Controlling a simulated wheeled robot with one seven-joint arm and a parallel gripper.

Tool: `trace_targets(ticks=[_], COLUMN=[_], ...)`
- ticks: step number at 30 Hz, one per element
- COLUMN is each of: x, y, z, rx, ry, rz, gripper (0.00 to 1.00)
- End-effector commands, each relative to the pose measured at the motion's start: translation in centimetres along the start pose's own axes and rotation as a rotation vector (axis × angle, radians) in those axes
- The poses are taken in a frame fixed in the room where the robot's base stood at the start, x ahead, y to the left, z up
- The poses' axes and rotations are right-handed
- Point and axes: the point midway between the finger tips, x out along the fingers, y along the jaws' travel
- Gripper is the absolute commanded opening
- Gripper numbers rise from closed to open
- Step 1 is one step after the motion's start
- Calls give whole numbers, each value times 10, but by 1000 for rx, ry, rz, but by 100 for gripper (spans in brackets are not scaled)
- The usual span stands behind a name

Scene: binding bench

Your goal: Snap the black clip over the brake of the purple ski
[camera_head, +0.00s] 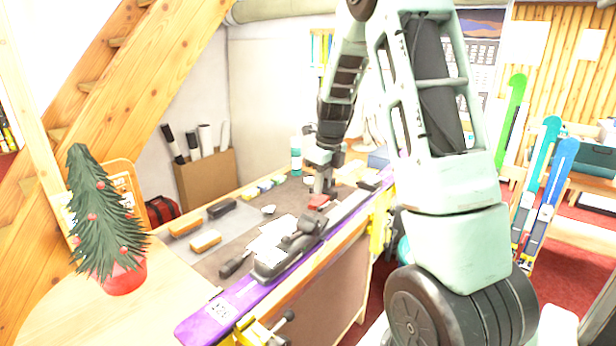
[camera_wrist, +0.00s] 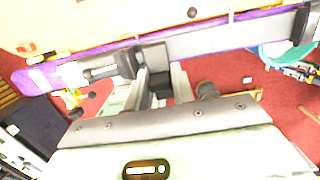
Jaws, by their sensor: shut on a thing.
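The purple ski (camera_head: 206,322) lies along the bench's front edge, running from lower left to upper right. A grey-black binding (camera_head: 288,250) sits on it; its brake is hard to make out. The ski also crosses the top of the wrist view (camera_wrist: 205,40), with the binding (camera_wrist: 104,72) left of my fingers. My gripper (camera_head: 322,186) is over the bench behind the ski, pointing down. In the wrist view my gripper (camera_wrist: 160,78) is shut on a small black piece, which looks like the black clip (camera_wrist: 160,89). The clip cannot be made out in the head view.
A red block (camera_head: 318,201) is just below my gripper. Yellow vises (camera_head: 378,228) hold the ski at the bench edge. Brushes and blocks (camera_head: 206,241) lie on the bench mat. A small tree in a red pot (camera_head: 122,277) stands at left. More skis (camera_head: 548,200) stand at right.

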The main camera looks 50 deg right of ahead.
Motion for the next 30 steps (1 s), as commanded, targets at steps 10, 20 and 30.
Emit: trace_targets(ticks=[10,20,30], x=[16,47,68], y=[0,0,0], z=[-2,-6,-8], rx=[0,1,-1], ry=[0,1,0], rz=[0,0,0], gripper=[2,2,2])
